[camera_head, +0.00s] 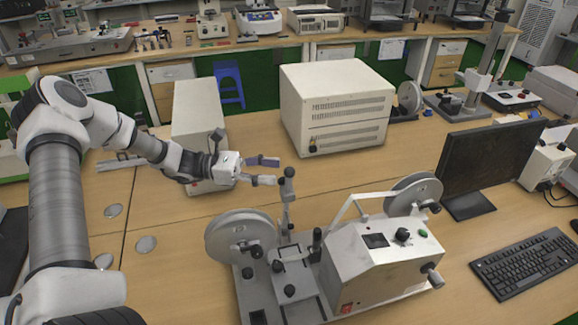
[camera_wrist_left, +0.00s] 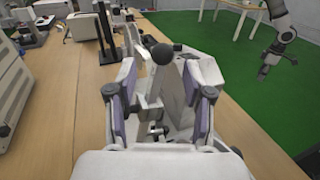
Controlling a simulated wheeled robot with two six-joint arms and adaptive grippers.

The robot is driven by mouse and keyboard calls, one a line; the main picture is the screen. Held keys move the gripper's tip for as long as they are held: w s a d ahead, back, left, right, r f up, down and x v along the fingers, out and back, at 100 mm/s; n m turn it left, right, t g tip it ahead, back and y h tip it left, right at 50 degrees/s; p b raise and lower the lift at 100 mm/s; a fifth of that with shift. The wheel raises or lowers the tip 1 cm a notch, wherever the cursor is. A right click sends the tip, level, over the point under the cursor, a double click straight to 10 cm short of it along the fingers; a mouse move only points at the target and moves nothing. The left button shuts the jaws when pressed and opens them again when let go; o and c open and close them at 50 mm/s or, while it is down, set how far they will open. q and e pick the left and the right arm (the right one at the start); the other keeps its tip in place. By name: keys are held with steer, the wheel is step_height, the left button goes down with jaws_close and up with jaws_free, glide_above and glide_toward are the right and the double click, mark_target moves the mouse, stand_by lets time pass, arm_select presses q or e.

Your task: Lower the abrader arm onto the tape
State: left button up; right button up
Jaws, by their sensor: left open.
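The abrader arm (camera_head: 288,197) stands raised and nearly upright on the tape machine (camera_head: 365,265), with a dark ball knob (camera_head: 289,171) on top. My left gripper (camera_head: 263,171) is open, just left of the knob in the head view. In the left wrist view the knob (camera_wrist_left: 163,54) shows ahead, between the spread fingers (camera_wrist_left: 160,95), with no grip on it. Two reels, a left one (camera_head: 240,238) and a right one (camera_head: 412,193), sit on the machine. I cannot make out the tape between them. My right gripper (camera_wrist_left: 265,71) hangs far off in the wrist view, too small to judge.
A large beige box (camera_head: 336,108) and a smaller one (camera_head: 199,110) stand behind the machine. A monitor (camera_head: 490,160) and keyboard (camera_head: 525,262) are to the right. The bench (camera_head: 180,240) is mostly clear left of the machine.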

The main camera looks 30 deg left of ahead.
mark_target(290, 177)
arm_select(q)
steer(key=d, duration=0.2)
steer(key=w+d, duration=0.1)
steer(key=d, duration=0.1)
steer(key=shift+r, duration=0.3)
steer(key=shift+w+d+f+p, duration=0.15)
steer(key=shift+w+d+f, duration=0.1)
steer(key=shift+w, duration=0.15)
steer(key=shift+w+d+f+p, duration=0.1)
steer(key=shift+w+d+p, duration=0.1)
steer(key=shift+w, duration=0.2)
steer(key=shift+w+a+f, duration=0.1)
steer(key=shift+s+r, duration=0.2)
steer(key=shift+s, duration=0.1)
steer(key=shift+c, duration=1.3)
steer(key=shift+s, duration=0.1)
jaws_close()
